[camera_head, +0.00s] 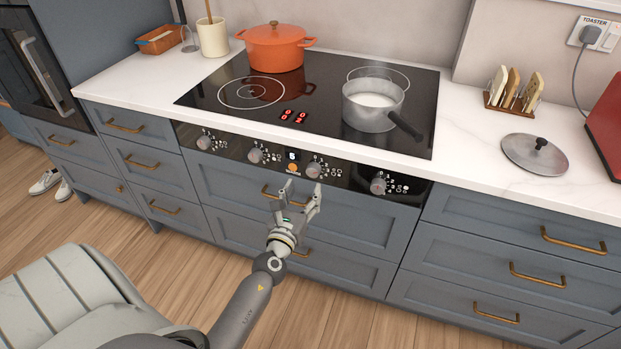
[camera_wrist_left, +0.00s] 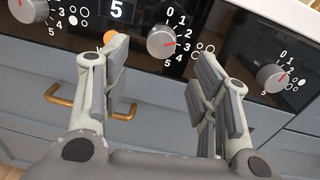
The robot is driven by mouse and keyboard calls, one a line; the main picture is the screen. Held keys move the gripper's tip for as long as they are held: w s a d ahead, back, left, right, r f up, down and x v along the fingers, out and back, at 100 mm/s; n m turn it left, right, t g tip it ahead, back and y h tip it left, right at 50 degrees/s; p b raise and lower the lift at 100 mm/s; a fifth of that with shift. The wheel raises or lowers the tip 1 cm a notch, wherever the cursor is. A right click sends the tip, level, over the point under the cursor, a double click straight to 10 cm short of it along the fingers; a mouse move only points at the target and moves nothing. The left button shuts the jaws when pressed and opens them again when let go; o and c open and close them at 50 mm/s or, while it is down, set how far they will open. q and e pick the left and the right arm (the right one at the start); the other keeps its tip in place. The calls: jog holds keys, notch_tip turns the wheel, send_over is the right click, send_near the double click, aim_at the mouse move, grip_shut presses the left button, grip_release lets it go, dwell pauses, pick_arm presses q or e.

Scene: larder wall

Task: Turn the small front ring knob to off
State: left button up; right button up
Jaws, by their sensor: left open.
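A row of grey round knobs runs along the black control strip of the hob: far left (camera_head: 204,142), second (camera_head: 255,155), third (camera_head: 313,170) and right (camera_head: 378,185). Ring symbols stand beside the knobs; I cannot tell surely which marks the small front ring. My left gripper (camera_head: 302,187) is open and empty, just in front of and below the third knob, apart from it. My right gripper is not in view.
The black hob (camera_head: 215,100) carries an orange pot (camera_head: 274,48) and a saucepan (camera_head: 372,110) with white contents, its handle towards the front. A display (camera_head: 292,155) reads 5 above an orange light. A lid (camera_head: 535,154) lies right. Brass drawer handles (camera_wrist_left: 66,100) stick out below the strip.

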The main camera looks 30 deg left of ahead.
aim_at(312, 174)
pick_arm(q)
jog(key=x, duration=0.5)
jog(key=shift+w, duration=0.3)
jog(key=shift+w+a, duration=0.2)
jog(key=shift+w, duration=0.35)
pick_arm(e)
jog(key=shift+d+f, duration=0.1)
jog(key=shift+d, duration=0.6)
pick_arm(q)
jog(key=c, duration=1)
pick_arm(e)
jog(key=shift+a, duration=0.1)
